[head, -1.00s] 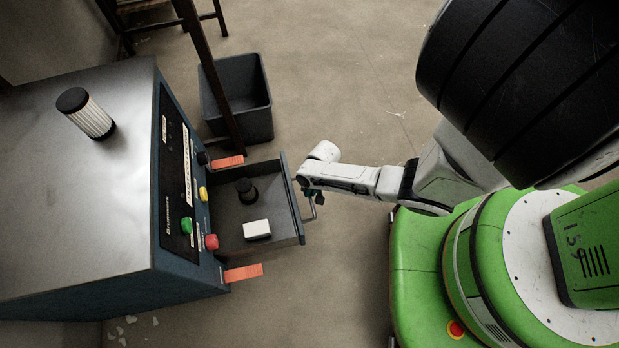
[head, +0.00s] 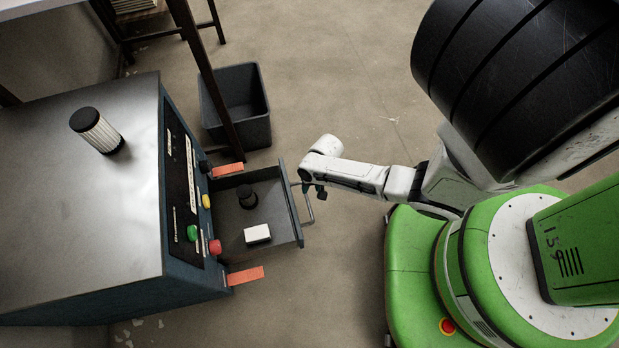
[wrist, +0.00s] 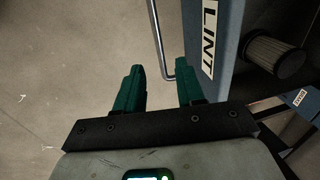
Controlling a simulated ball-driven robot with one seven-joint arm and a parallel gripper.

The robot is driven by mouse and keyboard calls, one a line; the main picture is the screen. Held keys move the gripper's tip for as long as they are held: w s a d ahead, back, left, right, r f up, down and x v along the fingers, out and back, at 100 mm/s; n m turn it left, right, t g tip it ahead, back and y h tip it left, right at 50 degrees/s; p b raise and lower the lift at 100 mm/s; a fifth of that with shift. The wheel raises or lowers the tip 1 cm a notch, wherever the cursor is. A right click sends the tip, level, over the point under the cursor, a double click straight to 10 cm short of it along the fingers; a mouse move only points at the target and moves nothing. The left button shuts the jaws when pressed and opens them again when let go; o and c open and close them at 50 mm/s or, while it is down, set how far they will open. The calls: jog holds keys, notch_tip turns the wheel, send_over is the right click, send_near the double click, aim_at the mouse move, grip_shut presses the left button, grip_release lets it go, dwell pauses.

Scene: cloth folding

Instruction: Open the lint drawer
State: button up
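The lint drawer (head: 280,236) stands pulled out from the front of the blue machine in the head view. Inside it are a black-capped cylinder (head: 246,196) and a white block (head: 257,234). Its metal bar handle (head: 309,208) sticks out from the drawer front. In the wrist view the "LINT" label (wrist: 209,38) is on the drawer front, and the handle (wrist: 160,38) ends close to the fingertips. My gripper (wrist: 160,75) has its two green fingers apart. The handle's bent end lies near the right fingertip; I cannot tell whether they touch. In the head view my gripper (head: 320,192) is beside the handle.
The grey-topped machine (head: 50,190) has a pleated filter (head: 97,130) standing on it. Orange tabs (head: 245,276) flank the drawer. A dark bin (head: 250,105) and a wooden post (head: 205,80) stand behind it.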

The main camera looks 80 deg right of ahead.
jog(key=shift+s+d+r+p, duration=0.1)
jog(key=shift+r+p, duration=0.1)
jog(key=shift+r, duration=0.4)
jog(key=shift+s+a+r+p, duration=0.15)
jog(key=shift+r+p, duration=0.1)
jog(key=shift+r, duration=0.35)
jog(key=shift+s+d+r+p, duration=0.1)
jog(key=shift+d+r+p, duration=0.1)
jog(key=shift+r, duration=0.4)
jog(key=w+a+r+n+g+h, duration=0.1)
jog(key=w+a+r+n, duration=0.2)
jog(key=a+r+n, duration=0.7)
jog(key=w+a+r+n, duration=0.35)
jog(key=a+r, duration=0.45)
jog(key=r, duration=0.6)
notch_tip(320, 180, up, 25)
jog(key=p, duration=2.4)
jog(key=shift+r, duration=0.15)
